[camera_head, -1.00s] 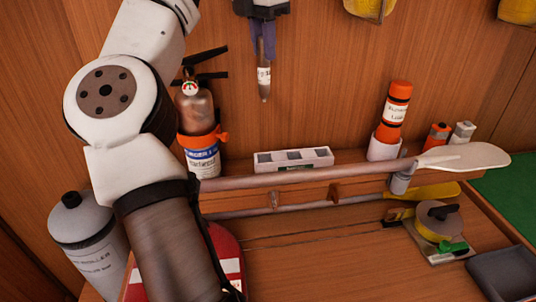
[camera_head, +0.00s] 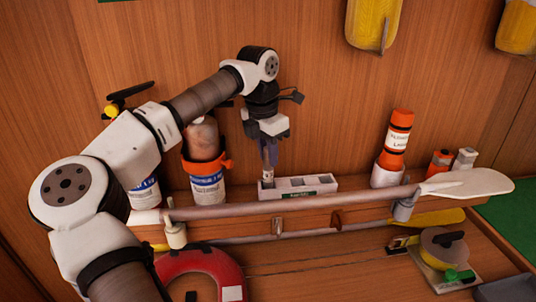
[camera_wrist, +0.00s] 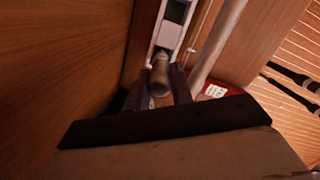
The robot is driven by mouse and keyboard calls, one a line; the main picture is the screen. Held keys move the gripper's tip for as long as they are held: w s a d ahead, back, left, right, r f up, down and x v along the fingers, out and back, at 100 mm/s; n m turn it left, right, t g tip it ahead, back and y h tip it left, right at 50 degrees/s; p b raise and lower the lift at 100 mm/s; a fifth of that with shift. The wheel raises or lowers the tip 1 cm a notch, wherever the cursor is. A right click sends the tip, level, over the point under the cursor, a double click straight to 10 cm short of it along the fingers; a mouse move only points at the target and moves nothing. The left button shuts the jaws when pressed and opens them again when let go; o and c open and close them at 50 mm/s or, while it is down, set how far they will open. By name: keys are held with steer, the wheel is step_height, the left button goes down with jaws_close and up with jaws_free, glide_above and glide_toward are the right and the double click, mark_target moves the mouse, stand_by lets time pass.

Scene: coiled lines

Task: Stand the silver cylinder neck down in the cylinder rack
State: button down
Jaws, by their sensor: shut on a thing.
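The silver cylinder (camera_head: 268,173) hangs upright below my gripper (camera_head: 269,150), narrow neck end downward, with a pale label band. My gripper is shut on it. The cylinder rack (camera_head: 325,186) is a white block with several square openings on the shelf by the wall. The cylinder's lower end is at the rack's left opening. Its tip is hidden, and I cannot tell how deep it sits. In the wrist view the cylinder (camera_wrist: 160,75) shows between the two fingers, with the rack (camera_wrist: 153,22) just beyond.
Strapped bottles (camera_head: 207,188) stand close left of the rack. An orange flare canister (camera_head: 397,140) in a white holder stands to the right. A long oar (camera_head: 300,202) lies across the front of the shelf. A red ring (camera_head: 200,262) lies below. Yellow items hang above.

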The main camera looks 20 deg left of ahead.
steer(key=shift+f, duration=0.85)
steer(key=c, duration=1.2)
jaws_free()
steer(key=shift+c, duration=0.2)
steer(key=shift+s+a+r+b, duration=0.1)
steer(key=shift+r+b, duration=0.25)
steer(key=shift+r, duration=0.95)
steer(key=shift+s+a+r+b, duration=0.15)
steer(key=shift+r+b, duration=0.2)
steer(key=shift+r, duration=0.95)
steer(key=shift+s+a+r+b, duration=0.1)
steer(key=shift+r+b, duration=0.25)
steer(key=shift+r, duration=0.95)
